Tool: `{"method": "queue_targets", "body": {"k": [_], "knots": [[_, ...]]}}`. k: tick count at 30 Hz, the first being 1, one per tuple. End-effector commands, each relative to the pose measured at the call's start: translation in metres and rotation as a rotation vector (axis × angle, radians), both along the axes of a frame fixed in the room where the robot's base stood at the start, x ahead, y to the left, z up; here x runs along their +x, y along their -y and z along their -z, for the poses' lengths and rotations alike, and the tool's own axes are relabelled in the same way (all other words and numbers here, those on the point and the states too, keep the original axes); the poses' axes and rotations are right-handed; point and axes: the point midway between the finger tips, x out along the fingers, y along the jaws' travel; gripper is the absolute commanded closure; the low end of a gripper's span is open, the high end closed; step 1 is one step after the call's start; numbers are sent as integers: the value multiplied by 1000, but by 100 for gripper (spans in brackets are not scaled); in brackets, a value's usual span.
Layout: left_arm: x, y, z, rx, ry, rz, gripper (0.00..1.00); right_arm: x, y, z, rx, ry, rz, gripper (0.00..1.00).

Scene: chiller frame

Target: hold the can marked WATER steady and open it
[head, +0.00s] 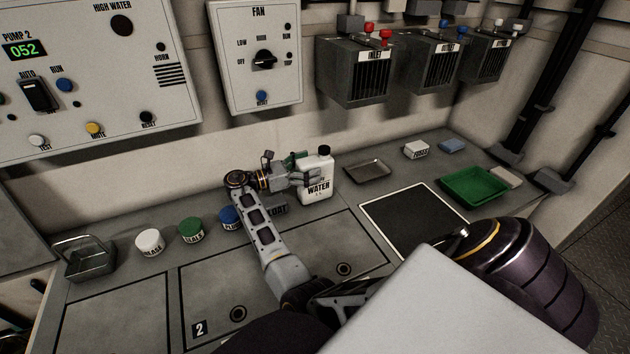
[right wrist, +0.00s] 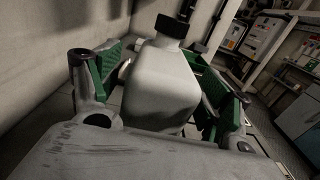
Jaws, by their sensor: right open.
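The can marked WATER (head: 319,191) is a white, upright container with a black screw cap (head: 324,150). It stands on the grey worktop near the back wall. My right gripper (head: 304,168) is at the can's left side, with its fingers level with the can's upper body. In the right wrist view the can (right wrist: 160,85) sits between the open, green-padded fingers of the gripper (right wrist: 168,90), with its black cap (right wrist: 172,27) above them. Gaps show beside the can, and I cannot tell whether either finger touches it. My left gripper is not in view.
White (head: 150,242), green (head: 191,230) and blue (head: 230,217) tubs stand left of my arm, beside a wire-handled basket (head: 90,262). Right of the can are a grey tray (head: 367,169), a black panel (head: 408,220) and a green tray (head: 474,186). Wall boxes hang above.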

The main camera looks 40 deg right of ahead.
Motion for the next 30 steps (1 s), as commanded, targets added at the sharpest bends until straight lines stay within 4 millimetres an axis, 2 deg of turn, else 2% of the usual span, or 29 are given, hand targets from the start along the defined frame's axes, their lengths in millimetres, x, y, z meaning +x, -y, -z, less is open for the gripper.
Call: {"method": "queue_targets", "body": {"k": [15, 30], "knots": [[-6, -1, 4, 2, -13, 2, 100, -1, 2, 0, 1, 0, 0, 21], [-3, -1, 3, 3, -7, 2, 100, -1, 2, 0, 1, 0, -1, 86]]}}
